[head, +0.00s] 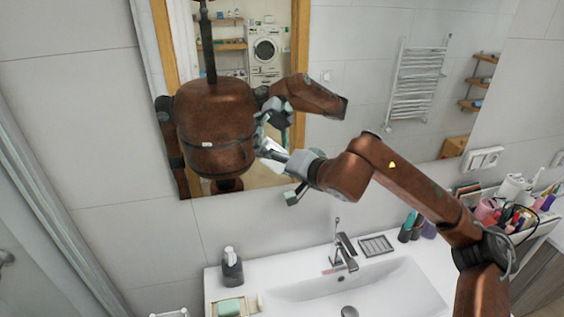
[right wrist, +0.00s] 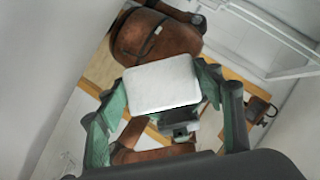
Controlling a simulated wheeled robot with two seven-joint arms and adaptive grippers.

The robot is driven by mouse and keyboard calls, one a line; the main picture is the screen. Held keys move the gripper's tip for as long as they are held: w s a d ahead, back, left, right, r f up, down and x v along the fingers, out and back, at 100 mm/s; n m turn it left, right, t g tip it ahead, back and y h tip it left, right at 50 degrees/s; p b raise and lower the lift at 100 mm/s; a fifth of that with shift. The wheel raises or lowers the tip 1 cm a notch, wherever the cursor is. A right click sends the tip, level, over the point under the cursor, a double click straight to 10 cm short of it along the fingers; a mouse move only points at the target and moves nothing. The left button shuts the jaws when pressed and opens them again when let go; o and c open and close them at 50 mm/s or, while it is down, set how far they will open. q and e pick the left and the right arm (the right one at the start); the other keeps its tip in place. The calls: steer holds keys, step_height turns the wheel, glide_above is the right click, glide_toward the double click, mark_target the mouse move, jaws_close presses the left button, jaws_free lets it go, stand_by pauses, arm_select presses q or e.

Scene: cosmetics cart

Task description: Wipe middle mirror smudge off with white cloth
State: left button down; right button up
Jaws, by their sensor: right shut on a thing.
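The mirror (head: 370,110) fills the upper middle of the head view and reflects my own body and arm. My right gripper (head: 272,152) is raised in front of its lower part, above the sink. It is shut on the white cloth (right wrist: 162,85), which shows as a flat pale rectangle between the green fingers in the right wrist view. The cloth faces the mirror; I cannot tell whether it touches the glass. I cannot make out a smudge; the gripper and cloth cover part of the glass. My left gripper is not in view.
Below are the sink (head: 370,290) and its faucet (head: 343,250). A soap dispenser (head: 232,268) and a green soap bar (head: 231,306) stand at the left of the counter. Cups and cosmetics (head: 510,205) crowd the right. The space before the mirror's right part is free.

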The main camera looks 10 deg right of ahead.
steer(key=shift+a, duration=0.95)
steer(key=shift+s, duration=0.25)
steer(key=shift+s+b, duration=1)
steer(key=shift+s, duration=1.65)
steer(key=shift+s, duration=0.1)
steer(key=shift+s+b, duration=0.45)
steer(key=shift+s, duration=0.95)
